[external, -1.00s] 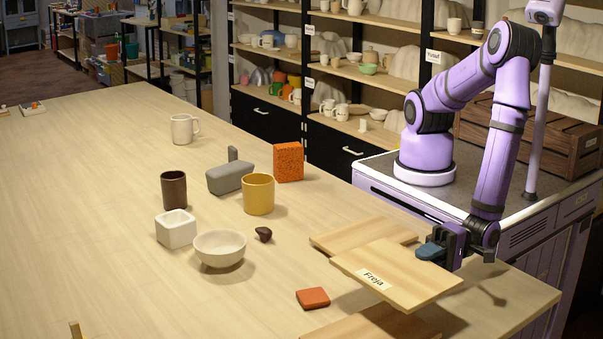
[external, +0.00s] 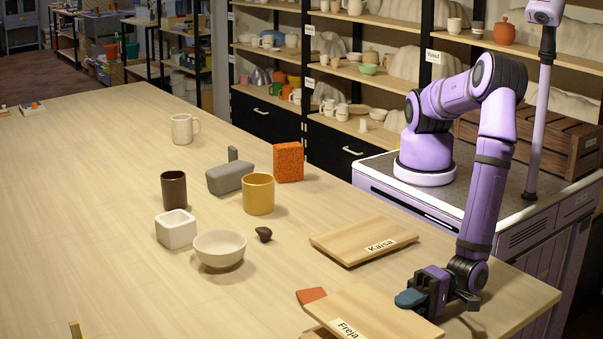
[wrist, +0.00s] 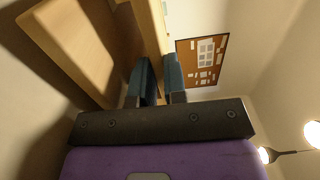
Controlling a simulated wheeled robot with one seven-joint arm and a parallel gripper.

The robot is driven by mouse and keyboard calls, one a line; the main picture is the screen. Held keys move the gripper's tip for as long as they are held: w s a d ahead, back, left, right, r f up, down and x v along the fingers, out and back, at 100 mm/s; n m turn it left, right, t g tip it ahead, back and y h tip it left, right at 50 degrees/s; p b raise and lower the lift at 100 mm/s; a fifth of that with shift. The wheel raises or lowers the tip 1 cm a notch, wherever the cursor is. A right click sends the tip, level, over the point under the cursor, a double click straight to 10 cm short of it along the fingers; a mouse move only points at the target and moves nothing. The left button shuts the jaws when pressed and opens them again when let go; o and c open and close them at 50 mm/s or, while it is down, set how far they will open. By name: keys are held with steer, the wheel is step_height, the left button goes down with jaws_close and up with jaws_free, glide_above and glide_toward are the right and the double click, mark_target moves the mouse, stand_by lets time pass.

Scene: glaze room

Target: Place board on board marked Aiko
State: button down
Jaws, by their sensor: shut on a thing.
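A light wooden board labelled Freja (external: 372,307) is held at its right edge by my gripper (external: 411,299), low over the front part of the table. My gripper is shut on it. Another wooden board (external: 313,334) shows only a sliver below and left of the held board, at the bottom of the external view; its label is hidden. I cannot tell whether the two touch. No label reading Aiko shows. In the wrist view my gripper's two blue fingers (wrist: 160,80) are close together, with wooden surfaces beyond them.
A wooden board labelled Kaisa (external: 355,240) lies behind the held board. A terracotta block (external: 310,295) is partly hidden by the held board's left corner. A white bowl (external: 219,248), dark lump (external: 264,234) and yellow cup (external: 258,194) stand farther left. The table's left side is mostly clear.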

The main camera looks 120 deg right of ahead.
steer(key=shift+s+f, duration=0.1)
steer(key=shift+f, duration=0.5)
steer(key=c, duration=1.4)
jaws_free()
steer(key=shift+f, duration=0.15)
steer(key=shift+c, duration=0.2)
steer(key=shift+r, duration=0.6)
steer(key=s, duration=1.2)
steer(key=shift+r, duration=0.1)
